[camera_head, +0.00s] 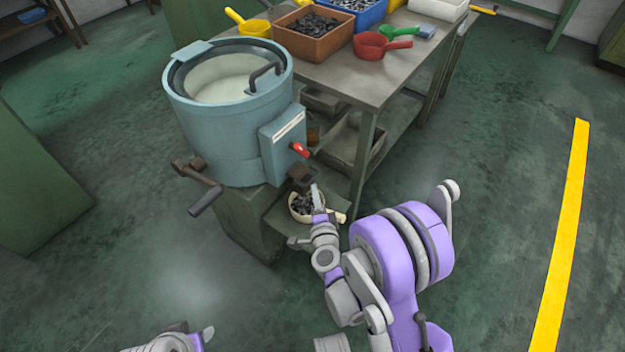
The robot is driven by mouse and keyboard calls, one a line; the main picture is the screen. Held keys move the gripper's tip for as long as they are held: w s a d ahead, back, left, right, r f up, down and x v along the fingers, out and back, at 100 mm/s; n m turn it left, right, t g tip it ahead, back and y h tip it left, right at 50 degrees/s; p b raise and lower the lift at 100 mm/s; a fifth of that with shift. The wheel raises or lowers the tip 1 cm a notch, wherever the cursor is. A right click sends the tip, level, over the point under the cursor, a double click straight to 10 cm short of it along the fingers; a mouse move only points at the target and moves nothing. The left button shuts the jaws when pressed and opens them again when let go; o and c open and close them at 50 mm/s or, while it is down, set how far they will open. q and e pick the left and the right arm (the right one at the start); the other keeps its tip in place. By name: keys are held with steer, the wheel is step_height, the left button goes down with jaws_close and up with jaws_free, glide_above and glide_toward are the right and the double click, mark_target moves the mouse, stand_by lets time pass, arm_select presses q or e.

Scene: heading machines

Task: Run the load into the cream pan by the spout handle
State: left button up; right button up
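The teal drum machine (225,125) stands left of the table. Its red-tipped spout handle (299,150) sticks out from the box on its side, above the dark spout (301,176). The cream pan (294,211) stands under the spout with dark pieces (304,203) in it. Its handle points right, partly behind my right gripper. My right gripper (307,219) is just in front of the pan, below the spout handle, with its fingers spread. Whether it touches the pan is unclear. My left gripper (193,331) is at the bottom edge, away from the machine, only partly in view.
A table (350,80) holds a brown bin (312,46) of dark pieces, a blue bin (355,14), a red scoop (370,46), a green scoop (398,31) and a yellow scoop (252,27). A crank (203,190) juts from the drum's left. The floor around is clear.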

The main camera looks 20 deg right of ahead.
mark_target(312, 178)
steer(key=x, duration=0.7)
jaws_close()
stand_by(1.3)
